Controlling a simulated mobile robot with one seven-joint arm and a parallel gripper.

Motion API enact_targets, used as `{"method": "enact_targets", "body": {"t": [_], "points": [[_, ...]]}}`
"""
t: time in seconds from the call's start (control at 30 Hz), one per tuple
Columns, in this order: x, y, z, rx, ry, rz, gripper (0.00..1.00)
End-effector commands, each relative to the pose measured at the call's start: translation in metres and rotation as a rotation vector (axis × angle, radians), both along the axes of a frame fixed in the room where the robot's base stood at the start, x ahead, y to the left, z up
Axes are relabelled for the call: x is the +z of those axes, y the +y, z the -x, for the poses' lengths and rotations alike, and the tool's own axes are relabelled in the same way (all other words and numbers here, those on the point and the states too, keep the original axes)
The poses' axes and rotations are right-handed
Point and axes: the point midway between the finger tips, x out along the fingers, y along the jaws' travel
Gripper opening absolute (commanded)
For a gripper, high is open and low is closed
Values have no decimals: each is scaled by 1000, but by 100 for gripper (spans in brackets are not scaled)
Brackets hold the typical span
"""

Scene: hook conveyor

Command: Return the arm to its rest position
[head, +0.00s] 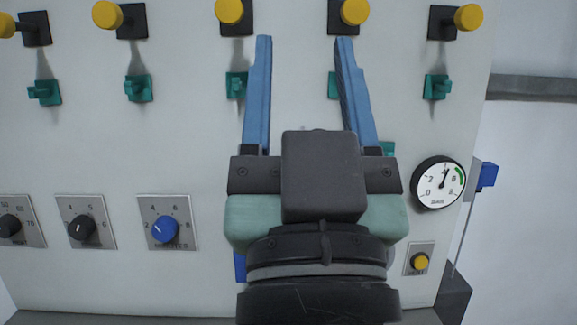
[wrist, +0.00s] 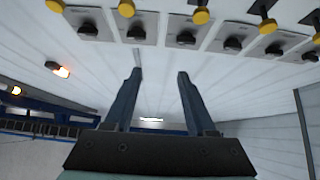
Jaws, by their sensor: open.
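My gripper (head: 304,42) is in the middle of the head view, in front of a white panel (head: 200,130). Its two blue fingers point up the picture and stand wide apart, with nothing between them. The dark wrist and the pale green gripper body cover the lower middle of the panel. In the wrist view my gripper (wrist: 159,75) also shows open and empty, with a pale ribbed surface behind it.
Yellow knobs (head: 230,11) on black mounts line the panel's top, above green hooks (head: 138,88). Dials, including a blue one (head: 165,229), sit at lower left. A round gauge (head: 438,183) and yellow button (head: 420,262) are right of my wrist. A blue piece (head: 487,174) juts from the right edge.

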Motion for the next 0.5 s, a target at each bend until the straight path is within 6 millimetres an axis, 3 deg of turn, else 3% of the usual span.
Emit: {"method": "enact_targets", "body": {"t": [0.03, 0.07, 0.1, 0.5], "points": [[26, 11, 18, -4, -83, 10, 56], [40, 16, 29, -12, -128, 13, 56], [58, 15, 30, -19, -130, 13, 56], [166, 13, 26, -20, -114, 14, 56]]}}
